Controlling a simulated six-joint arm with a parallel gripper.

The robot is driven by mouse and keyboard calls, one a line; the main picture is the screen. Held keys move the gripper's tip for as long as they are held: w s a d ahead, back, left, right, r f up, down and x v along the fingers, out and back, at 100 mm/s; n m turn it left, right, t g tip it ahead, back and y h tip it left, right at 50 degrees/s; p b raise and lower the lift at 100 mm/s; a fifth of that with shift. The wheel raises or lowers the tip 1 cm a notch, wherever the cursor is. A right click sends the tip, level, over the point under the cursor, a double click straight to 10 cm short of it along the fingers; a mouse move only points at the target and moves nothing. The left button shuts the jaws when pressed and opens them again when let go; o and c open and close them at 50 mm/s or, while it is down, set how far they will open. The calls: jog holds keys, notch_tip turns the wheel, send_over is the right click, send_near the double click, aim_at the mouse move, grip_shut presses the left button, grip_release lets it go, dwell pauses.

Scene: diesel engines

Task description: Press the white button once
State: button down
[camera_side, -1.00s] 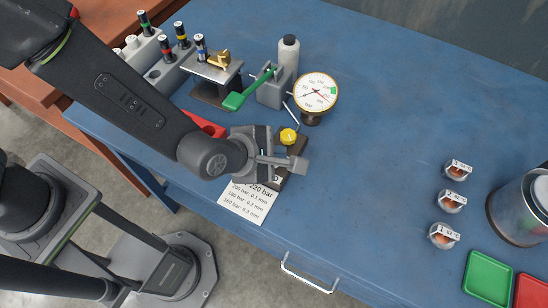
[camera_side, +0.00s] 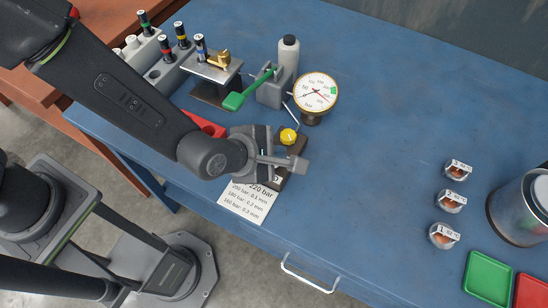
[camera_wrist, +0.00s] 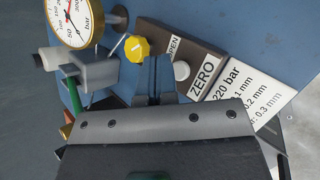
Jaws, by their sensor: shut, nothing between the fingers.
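The white button (camera_wrist: 181,70) is a small round cap on a dark brown box (camera_wrist: 203,52), beside the labels ZERO and OPEN, in the wrist view. My gripper (camera_wrist: 160,79) is shut and empty, its dark fingers just left of the button in that view. I cannot tell how high they are above the box. In the side view, my gripper (camera_side: 301,165) is over the near part of the box (camera_side: 299,145), and the button is hidden behind it. A yellow knob (camera_wrist: 137,48) is at the box's left side in the wrist view.
A printed card (camera_side: 248,203) lies in front. Labelled cups (camera_side: 450,201) and a green tray (camera_side: 487,279) are at right. The middle right table is clear.

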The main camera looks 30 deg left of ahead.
jog(key=shift+f, duration=0.15)
dwell(0.6)
jog(key=shift+f, duration=0.3)
jog(key=shift+f, duration=0.55)
dwell(0.6)
jog(key=shift+r, duration=0.95)
jog(key=shift+r, duration=0.1)
jog(key=shift+r, duration=2.45)
